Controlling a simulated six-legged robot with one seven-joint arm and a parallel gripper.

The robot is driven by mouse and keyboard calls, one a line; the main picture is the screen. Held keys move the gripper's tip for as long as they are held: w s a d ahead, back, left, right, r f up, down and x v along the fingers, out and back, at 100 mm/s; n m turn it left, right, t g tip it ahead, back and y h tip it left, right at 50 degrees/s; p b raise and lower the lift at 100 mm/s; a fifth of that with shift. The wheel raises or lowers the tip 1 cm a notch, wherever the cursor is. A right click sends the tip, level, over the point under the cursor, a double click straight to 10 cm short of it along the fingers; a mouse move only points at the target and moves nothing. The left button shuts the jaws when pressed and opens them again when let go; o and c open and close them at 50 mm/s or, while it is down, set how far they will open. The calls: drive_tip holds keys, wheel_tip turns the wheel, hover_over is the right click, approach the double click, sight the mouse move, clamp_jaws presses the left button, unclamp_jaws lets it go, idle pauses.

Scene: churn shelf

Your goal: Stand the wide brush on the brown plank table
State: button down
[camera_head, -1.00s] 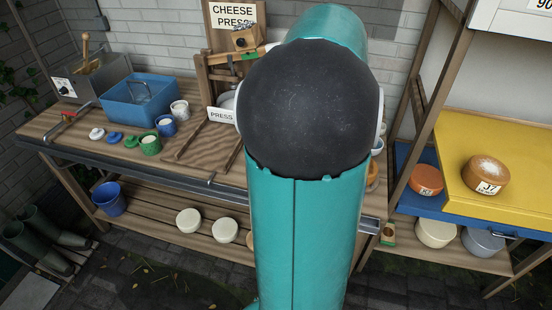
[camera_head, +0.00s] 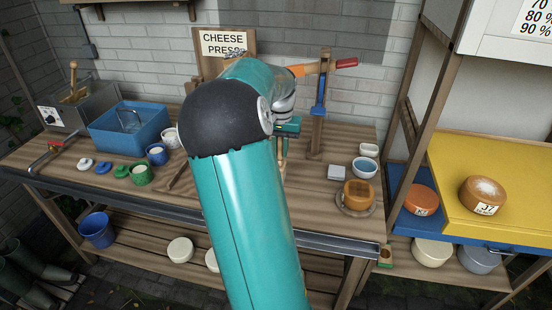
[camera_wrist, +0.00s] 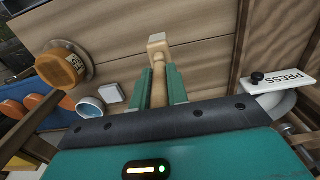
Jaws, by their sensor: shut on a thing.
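My gripper (camera_head: 287,132) is in front of the back wall, over the right half of the brown plank table (camera_head: 325,222). In the wrist view its teal fingers (camera_wrist: 159,88) are shut on a wooden handle with a pale block at its far end. I take this to be the wide brush (camera_wrist: 158,62); no bristles can be made out. In the head view a small part of it (camera_head: 283,150) shows below the fingers, pointing down towards the planks (camera_wrist: 210,65). I cannot tell whether it touches the table.
A wooden post (camera_head: 318,110) with a red-tipped lever stands behind.

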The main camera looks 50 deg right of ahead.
drive_tip(key=shift+w+d+f, duration=0.1)
drive_tip(key=shift+w+f, duration=0.3)
drive_tip(key=shift+f, duration=0.15)
drive_tip(key=shift+w+f, duration=0.2)
drive_tip(key=shift+f, duration=0.75)
drive_tip(key=shift+w+f, duration=0.2)
drive_tip(key=shift+f, duration=0.9)
drive_tip(key=c, duration=1.4)
unclamp_jaws()
drive_tip(key=shift+o, duration=0.2)
